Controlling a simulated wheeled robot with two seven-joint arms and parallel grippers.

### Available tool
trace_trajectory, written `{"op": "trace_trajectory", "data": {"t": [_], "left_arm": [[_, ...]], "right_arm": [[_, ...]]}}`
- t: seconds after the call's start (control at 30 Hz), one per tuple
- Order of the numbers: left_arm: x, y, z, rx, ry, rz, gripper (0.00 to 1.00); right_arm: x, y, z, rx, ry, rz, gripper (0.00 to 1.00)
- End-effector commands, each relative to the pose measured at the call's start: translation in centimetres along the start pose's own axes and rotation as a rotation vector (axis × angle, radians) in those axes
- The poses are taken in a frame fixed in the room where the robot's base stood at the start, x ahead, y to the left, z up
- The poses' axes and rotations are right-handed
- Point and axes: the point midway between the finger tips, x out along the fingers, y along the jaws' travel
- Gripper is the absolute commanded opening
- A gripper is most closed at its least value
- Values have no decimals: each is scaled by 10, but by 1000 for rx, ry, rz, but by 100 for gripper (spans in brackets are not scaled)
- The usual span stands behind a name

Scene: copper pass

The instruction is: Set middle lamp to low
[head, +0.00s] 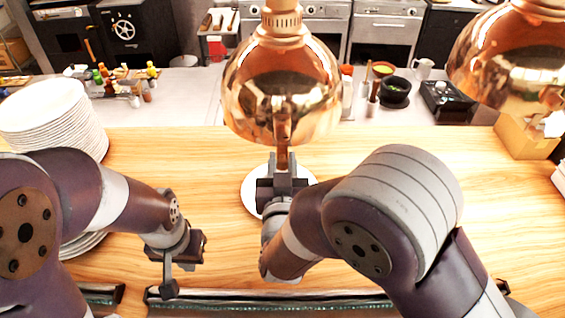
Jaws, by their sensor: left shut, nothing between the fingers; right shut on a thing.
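The middle lamp (282,95) is a shiny copper dome hanging at the centre of the head view. A narrow copper bar (282,157) shows just below its lower rim. My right gripper (283,168) is under the lamp, pointing away from me, and is shut on this copper bar. The fingers hide the bar's lower end. My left gripper (170,284) is shut and empty, low over the near left part of the counter, well away from the lamp.
A second copper lamp (512,60) hangs at the right. A white plate (250,195) lies under the middle lamp, partly hidden by my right gripper. A tall plate stack (55,120) stands at the left. Wooden counter (170,155) between stack and lamp is clear.

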Motion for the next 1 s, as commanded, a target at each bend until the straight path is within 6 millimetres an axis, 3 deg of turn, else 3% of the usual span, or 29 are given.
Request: {"op": "trace_trajectory", "data": {"t": [0.03, 0.07, 0.1, 0.13, 0.4, 0.53, 0.9, 1.0], "left_arm": [[0, 0, 0, 0, 0, 0, 0], [0, 0, 0, 0, 0, 0, 0], [0, 0, 0, 0, 0, 0, 0], [0, 0, 0, 0, 0, 0, 0], [1, 0, 0, 0, 0, 0, 0], [6, 0, 1, 0, 0, 0, 0], [33, 0, 4, 0, 0, 0, 0], [36, 0, 4, 0, 0, 0, 0]], "right_arm": [[-2, 1, 7, -9, -17, -1, 0], [-2, 1, 7, -10, -18, -1, 35], [-2, 1, 7, -10, -18, -1, 48], [-1, 1, 7, -9, -17, -1, 50], [-2, 0, 4, -5, -10, -1, 50], [-13, -1, 5, -4, -8, -4, 50], [-102, -1, 7, -5, -11, -10, 50], [-118, 0, 5, -6, -11, -5, 50]]}}
